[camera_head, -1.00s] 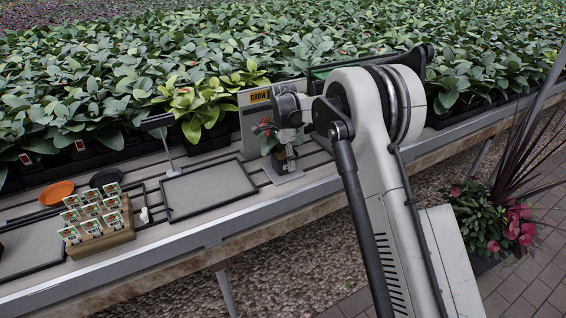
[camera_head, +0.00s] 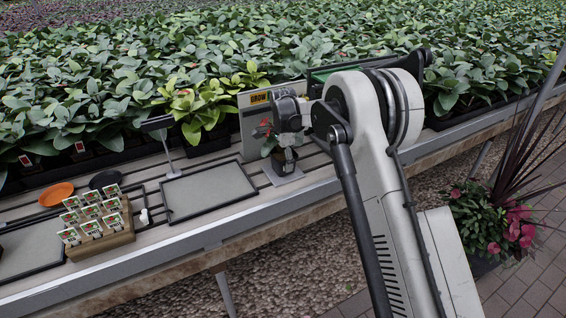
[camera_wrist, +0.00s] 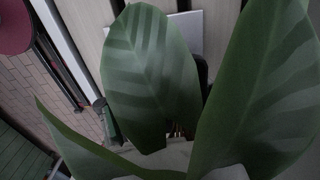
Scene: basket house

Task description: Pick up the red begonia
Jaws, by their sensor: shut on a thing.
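I cannot tell whether the pot touches the plate. In the wrist view large green striped leaves (camera_wrist: 150,75) fill most of the picture and hide most of the fingers and the pot. A dark red rounded shape (camera_wrist: 14,27) is at the upper left corner.
A GROW sign (camera_head: 259,98) stands behind my gripper. Dense leafy plants fill the back.

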